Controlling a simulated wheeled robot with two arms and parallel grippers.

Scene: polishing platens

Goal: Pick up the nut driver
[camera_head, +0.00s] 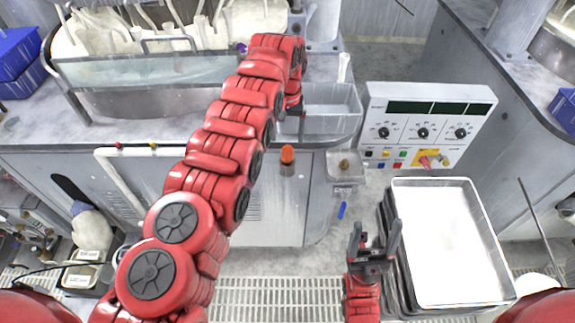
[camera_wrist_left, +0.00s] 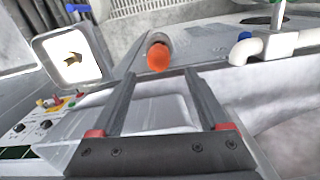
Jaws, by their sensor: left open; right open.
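A small blue rod-like thing (camera_head: 342,210), possibly the nut driver's handle, shows below the small tray at the cabinet front; its shape is too small to be sure. Its blue also shows at the top left of the left wrist view (camera_wrist_left: 78,7). My left gripper (camera_head: 298,108) reaches over the worktop beside the grey bin, mostly hidden by its own arm. In the left wrist view its two fingers (camera_wrist_left: 158,78) are apart, with nothing between them. My right gripper (camera_head: 376,236) is open, empty and pointing up, left of the white tray.
An orange-capped cylinder (camera_head: 288,155) is at the worktop's front edge. A small tray (camera_head: 343,181) holds a brass-coloured piece (camera_head: 345,165). The grey bin (camera_head: 330,118), control panel (camera_head: 428,100) and stacked white trays (camera_head: 440,292) are nearby. White pipework (camera_head: 120,180) runs at the left.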

